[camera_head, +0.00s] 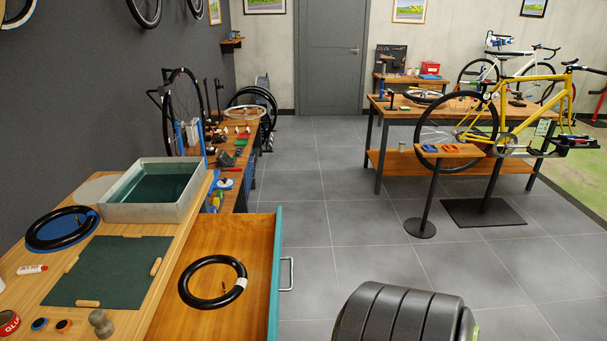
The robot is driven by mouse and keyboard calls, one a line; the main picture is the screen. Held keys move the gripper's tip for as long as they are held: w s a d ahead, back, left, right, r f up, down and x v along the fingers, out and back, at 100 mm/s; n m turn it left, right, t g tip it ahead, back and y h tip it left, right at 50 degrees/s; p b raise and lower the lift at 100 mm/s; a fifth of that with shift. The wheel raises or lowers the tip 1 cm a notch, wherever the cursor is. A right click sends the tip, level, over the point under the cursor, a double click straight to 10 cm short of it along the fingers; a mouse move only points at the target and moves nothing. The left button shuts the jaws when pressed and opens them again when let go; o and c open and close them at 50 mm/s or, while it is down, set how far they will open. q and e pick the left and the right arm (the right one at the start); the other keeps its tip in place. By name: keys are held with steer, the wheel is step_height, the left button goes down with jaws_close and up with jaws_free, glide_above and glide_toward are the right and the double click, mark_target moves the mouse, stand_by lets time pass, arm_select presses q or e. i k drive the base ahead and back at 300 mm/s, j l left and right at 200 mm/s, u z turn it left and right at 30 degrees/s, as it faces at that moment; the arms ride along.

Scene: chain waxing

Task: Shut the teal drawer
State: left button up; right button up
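The teal drawer (275,268) stands pulled open from the workbench at the left. Its teal front panel with a metal handle (288,274) faces right, over the open floor. Inside lies a coiled black inner tube (212,282) with a white band on it, on the wooden drawer bottom. The near end of the drawer is cut off by the bottom of the picture. Neither of my grippers can be seen.
The workbench (165,238) holds a metal tray of dark liquid (150,190), a green mat (112,268), and another tube on a blue disc (62,230). Grey floor (340,235) is free right of the drawer. A yellow bicycle (510,110) stands farther right.

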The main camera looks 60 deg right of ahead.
mark_target(257, 238)
steer(key=k+l+z, duration=0.1)
steer(key=z, duration=0.25)
steer(key=k+l+z, duration=0.1)
steer(key=z, duration=0.25)
steer(key=k+l+z, duration=0.1)
steer(key=z, duration=0.75)
